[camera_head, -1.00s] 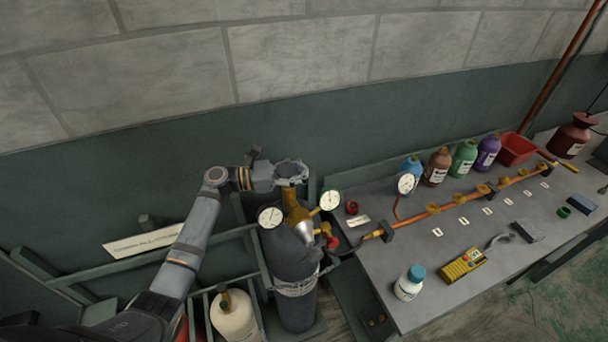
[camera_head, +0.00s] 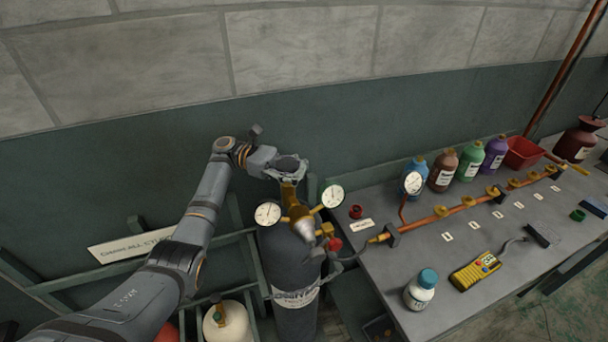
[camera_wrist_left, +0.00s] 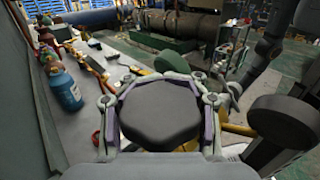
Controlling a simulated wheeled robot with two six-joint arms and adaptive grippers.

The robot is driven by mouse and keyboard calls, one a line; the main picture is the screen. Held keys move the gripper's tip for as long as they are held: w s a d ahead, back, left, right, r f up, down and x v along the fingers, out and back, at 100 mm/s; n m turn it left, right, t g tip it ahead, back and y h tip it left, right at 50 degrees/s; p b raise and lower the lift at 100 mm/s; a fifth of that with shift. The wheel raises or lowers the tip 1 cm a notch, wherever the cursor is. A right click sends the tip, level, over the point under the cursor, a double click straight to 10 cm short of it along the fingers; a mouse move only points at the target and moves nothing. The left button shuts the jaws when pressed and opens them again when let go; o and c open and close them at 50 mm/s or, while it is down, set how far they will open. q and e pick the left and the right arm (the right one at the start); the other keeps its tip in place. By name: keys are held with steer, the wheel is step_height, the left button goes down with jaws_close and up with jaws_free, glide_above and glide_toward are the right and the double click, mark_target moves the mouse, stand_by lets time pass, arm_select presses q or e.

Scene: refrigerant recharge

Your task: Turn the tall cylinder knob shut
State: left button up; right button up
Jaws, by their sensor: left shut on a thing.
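The tall dark grey cylinder (camera_head: 293,265) stands upright left of the bench, with a white label. A brass valve (camera_head: 289,192) and a regulator with two round gauges (camera_head: 268,213) sit at its top. My left gripper (camera_head: 287,168) is at the top of the valve. In the left wrist view, the dark rounded knob (camera_wrist_left: 160,112) fills the space between its fingers, and my left gripper (camera_wrist_left: 160,118) is shut on it from both sides. The knob is mostly hidden by the gripper in the head view. My right gripper is not in view.
A smaller cream cylinder (camera_head: 229,325) stands in the rack at the lower left. The grey bench (camera_head: 395,270) on the right carries a copper manifold (camera_head: 440,212), coloured bottles, a yellow meter (camera_head: 475,272) and a white jar (camera_head: 420,290). The wall is close behind my gripper.

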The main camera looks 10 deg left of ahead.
arm_select(q)
jaws_close()
steer(key=o, duration=0.8)
jaws_free()
steer(key=shift+a, duration=0.1)
steer(key=o, duration=0.5)
steer(key=shift+a, duration=0.2)
steer(key=shift+d, duration=0.15)
step_height(320, 180, up, 10)
steer(key=shift+c, duration=0.2)
